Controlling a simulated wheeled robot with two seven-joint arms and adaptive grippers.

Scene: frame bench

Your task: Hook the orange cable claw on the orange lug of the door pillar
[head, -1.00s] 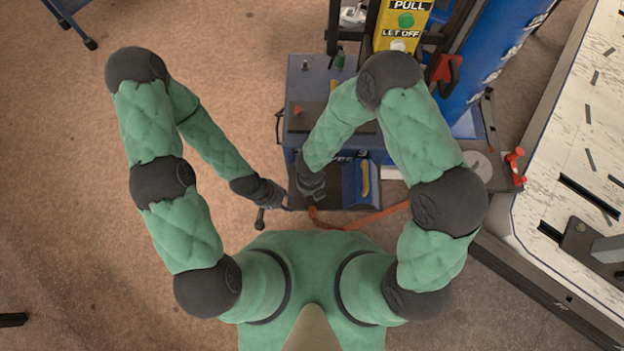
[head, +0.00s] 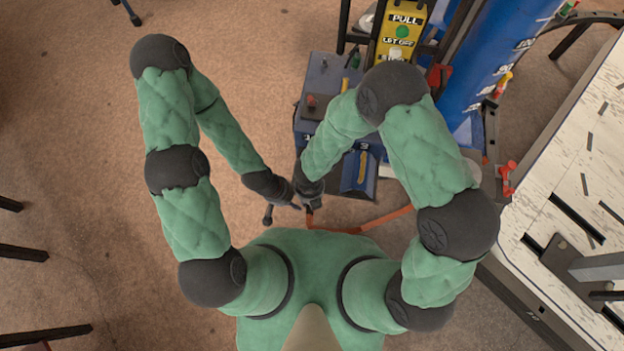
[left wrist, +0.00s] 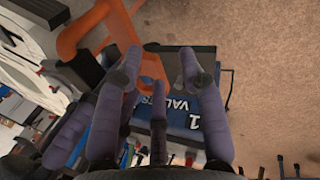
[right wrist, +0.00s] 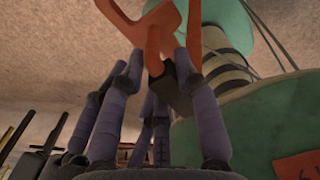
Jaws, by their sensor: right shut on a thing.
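The orange cable claw (right wrist: 153,38) fills the top of the right wrist view, at the fingertips of my right gripper (right wrist: 158,68), which is shut on it. It also shows in the left wrist view (left wrist: 146,68), just beyond the fingers of my left gripper (left wrist: 160,62). Those fingers are spread, with no clear grip on the claw. In the head view my left gripper (head: 296,202) and right gripper (head: 311,203) are close together, low in front of my body. An orange strap (head: 372,222) runs from the right gripper to the right, under my arm. I cannot make out the door pillar or its orange lug.
A blue cart (head: 312,85) stands ahead, beside a blue column (head: 500,55) with a yellow PULL / LET OFF panel (head: 405,22). A white bench (head: 585,160) with dark slots and a red clamp (head: 507,178) at its edge are on the right. Left floor is mostly clear.

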